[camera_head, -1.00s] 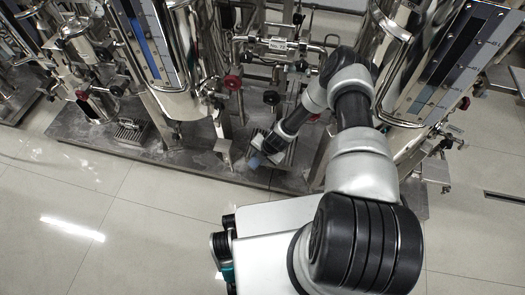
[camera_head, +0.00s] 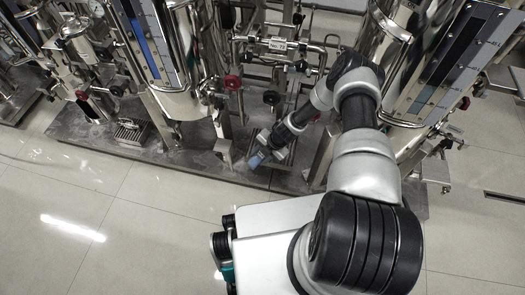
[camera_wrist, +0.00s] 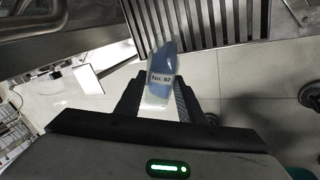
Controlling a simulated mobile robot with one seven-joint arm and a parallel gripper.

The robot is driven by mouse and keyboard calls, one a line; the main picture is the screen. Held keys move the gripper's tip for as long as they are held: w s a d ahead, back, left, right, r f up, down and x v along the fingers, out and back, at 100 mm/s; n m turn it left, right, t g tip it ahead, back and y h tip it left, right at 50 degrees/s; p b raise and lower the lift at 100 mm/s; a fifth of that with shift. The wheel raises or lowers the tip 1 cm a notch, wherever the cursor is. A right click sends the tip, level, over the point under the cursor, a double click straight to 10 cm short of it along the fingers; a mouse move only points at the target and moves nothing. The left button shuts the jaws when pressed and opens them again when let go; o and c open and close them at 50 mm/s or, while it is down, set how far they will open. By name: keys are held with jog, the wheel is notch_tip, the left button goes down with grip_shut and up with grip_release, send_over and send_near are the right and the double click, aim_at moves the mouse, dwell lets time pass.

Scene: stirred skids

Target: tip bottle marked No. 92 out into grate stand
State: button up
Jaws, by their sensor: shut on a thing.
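My gripper (camera_wrist: 152,100) is shut on a clear bottle (camera_wrist: 162,68) with blue contents and a label reading No. 92. In the wrist view the blue lies toward the end away from my wrist, and the part near the fingers looks clear. In the head view the bottle (camera_head: 257,160) is a small pale blue shape at the end of my gripper (camera_head: 266,148), tilted low over the skid base. The grate stand (camera_wrist: 200,26), with dark parallel slats, lies beyond and behind the bottle's far end in the wrist view. Whether any liquid is leaving the bottle cannot be told.
Steel tanks (camera_head: 178,100) and pipework with a red valve knob (camera_head: 232,83) crowd around my arm. Another small grated box (camera_head: 130,132) stands on the skid base (camera_head: 85,135) at left. The tiled floor (camera_head: 110,225) in front is clear.

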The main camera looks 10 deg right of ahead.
dwell(0.3)
jog(key=shift+w+d+r+g+y, duration=0.1)
jog(key=shift+g+y, duration=0.3)
jog(key=shift+y, duration=0.1)
jog(key=shift+w+d, duration=0.1)
